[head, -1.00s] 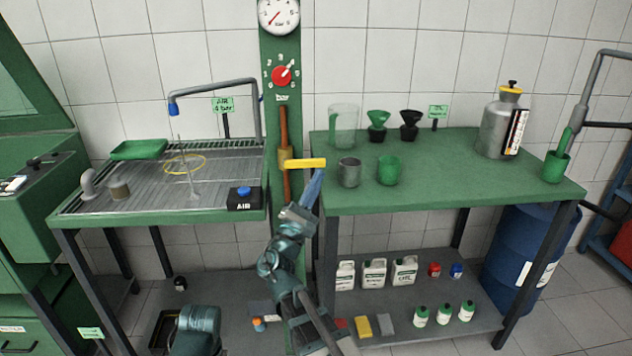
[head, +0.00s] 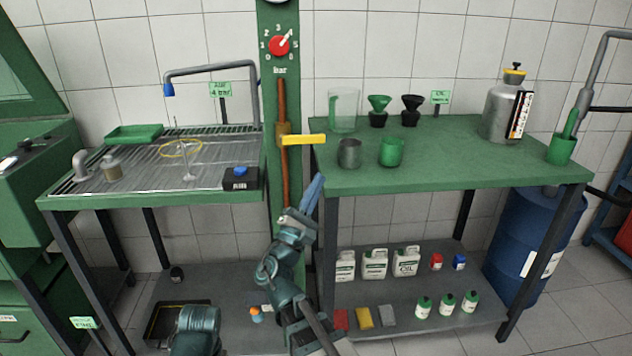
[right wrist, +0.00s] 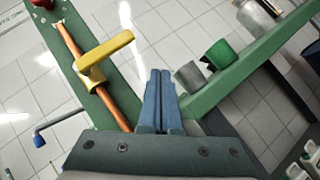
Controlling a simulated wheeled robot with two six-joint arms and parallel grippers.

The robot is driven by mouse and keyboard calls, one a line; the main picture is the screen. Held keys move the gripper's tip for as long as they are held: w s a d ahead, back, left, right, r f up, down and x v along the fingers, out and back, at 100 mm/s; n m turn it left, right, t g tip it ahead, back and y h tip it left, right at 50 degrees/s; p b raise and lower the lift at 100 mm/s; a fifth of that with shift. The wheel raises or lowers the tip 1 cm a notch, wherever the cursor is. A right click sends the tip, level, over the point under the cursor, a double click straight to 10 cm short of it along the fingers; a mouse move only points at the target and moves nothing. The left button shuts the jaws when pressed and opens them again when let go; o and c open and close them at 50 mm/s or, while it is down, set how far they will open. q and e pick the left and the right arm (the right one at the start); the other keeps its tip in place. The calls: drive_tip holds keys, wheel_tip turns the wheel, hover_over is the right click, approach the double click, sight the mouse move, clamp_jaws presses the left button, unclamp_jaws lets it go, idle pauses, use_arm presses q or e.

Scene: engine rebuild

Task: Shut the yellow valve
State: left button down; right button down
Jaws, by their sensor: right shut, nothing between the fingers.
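The yellow valve handle (head: 303,140) sticks out to the right, horizontal, across the upright copper pipe (head: 282,170) on the green post. Its brass body (head: 283,128) sits on the pipe behind it. The handle also shows in the right wrist view (right wrist: 108,47), crosswise to the pipe. My right gripper (head: 318,178) is shut and empty, its blue fingers pointing up below the handle's free end, with a visible gap. In the right wrist view the closed fingertips (right wrist: 159,72) are right of and below the handle, apart from it. My left gripper is out of view.
A red regulator knob (head: 280,46) sits above the valve on the green post (head: 268,100). The wash table with its black AIR box (head: 240,182) stands left. The green bench (head: 460,165) with metal and green cups stands close on the right.

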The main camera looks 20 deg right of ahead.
drive_tip(key=s+a+f+b, duration=0.1)
drive_tip(key=s+f+b, duration=0.2)
drive_tip(key=s+f, duration=0.1)
drive_tip(key=shift+s+a+f+b, duration=0.2)
drive_tip(key=shift+s+f+b, duration=0.15)
drive_tip(key=shift+s+f, duration=0.1)
